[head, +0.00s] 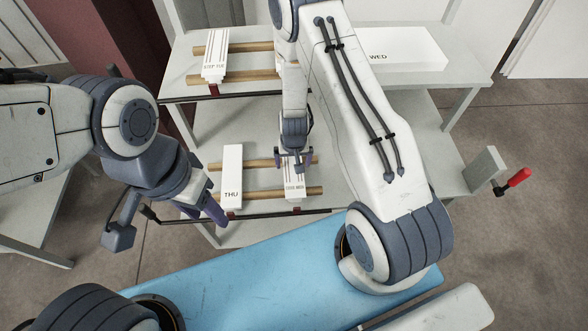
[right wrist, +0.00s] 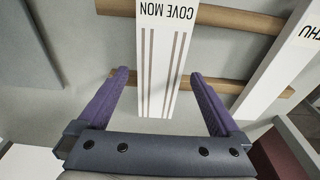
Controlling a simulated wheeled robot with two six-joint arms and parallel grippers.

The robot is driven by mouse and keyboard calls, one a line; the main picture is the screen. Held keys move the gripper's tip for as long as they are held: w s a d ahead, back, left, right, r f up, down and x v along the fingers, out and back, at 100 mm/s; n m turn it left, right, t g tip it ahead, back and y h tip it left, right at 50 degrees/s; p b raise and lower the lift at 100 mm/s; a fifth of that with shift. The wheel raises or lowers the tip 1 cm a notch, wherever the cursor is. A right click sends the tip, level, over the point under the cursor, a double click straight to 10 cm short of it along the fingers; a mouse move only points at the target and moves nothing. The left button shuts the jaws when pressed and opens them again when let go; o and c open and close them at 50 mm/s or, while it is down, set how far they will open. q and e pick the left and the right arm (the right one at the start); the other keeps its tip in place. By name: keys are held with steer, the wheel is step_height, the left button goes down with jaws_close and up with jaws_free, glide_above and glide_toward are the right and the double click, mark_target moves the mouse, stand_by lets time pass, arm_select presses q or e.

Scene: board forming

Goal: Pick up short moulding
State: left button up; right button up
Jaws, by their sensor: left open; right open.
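A short white moulding marked COVE MON (head: 294,190) lies across two wooden rails on the lower shelf. My right gripper (head: 292,162) is just above its far end, pointing down. In the right wrist view the open fingers (right wrist: 160,78) stand either side of the grooved COVE MON moulding (right wrist: 162,45), with a gap on each side. Another short white moulding, marked STEP TUE (head: 215,58), lies on the upper shelf's rails. My left gripper (head: 202,212) is open and empty, left of the THU board.
A white THU board (head: 231,170) lies left of COVE MON on the same rails (head: 262,193). A white WED block (head: 400,52) is on the upper shelf (head: 455,75). A red-handled clamp (head: 517,178) juts out at right. A blue surface (head: 240,285) is in front.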

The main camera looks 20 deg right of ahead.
mark_target(293, 170)
steer(key=shift+w+f, duration=0.15)
steer(key=shift+f, duration=0.55)
steer(key=shift+w+f, duration=0.1)
steer(key=shift+f, duration=0.6)
jaws_close()
steer(key=shift+r, duration=0.1)
